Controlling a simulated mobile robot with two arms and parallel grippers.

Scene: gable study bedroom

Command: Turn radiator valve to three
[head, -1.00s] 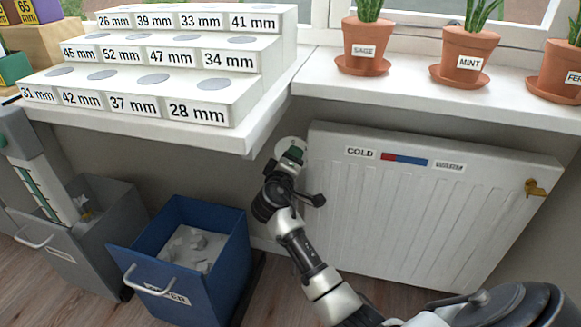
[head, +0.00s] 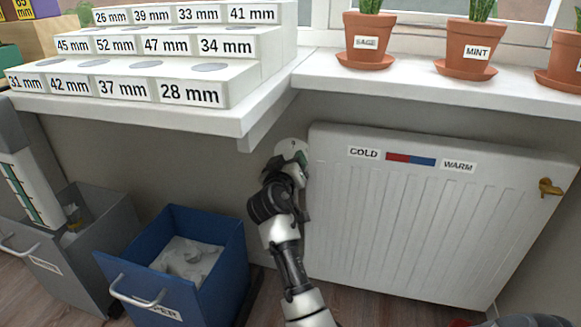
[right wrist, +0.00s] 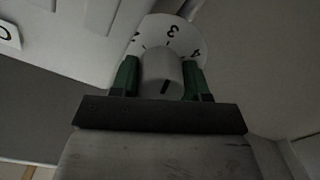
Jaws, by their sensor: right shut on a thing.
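The radiator valve is at the radiator's upper left corner. Its round white dial (head: 292,148) is partly hidden by my right gripper (head: 290,172) in the head view. In the right wrist view the dial (right wrist: 185,35) shows a 3 near the top and a 4 to its right. The grey valve knob (right wrist: 160,72) has a dark mark on its end face. I cannot tell exactly which number the mark points at. My right gripper (right wrist: 161,80) is shut on the knob, with a green pad on each side. My left gripper is not in view.
The white radiator (head: 420,220) has a COLD–WARM label strip and a brass fitting (head: 550,188). A windowsill (head: 400,85) with potted plants overhangs it. A stepped white block (head: 150,90) with mm labels stands left. A blue bin (head: 175,260) and grey bin (head: 65,245) are below.

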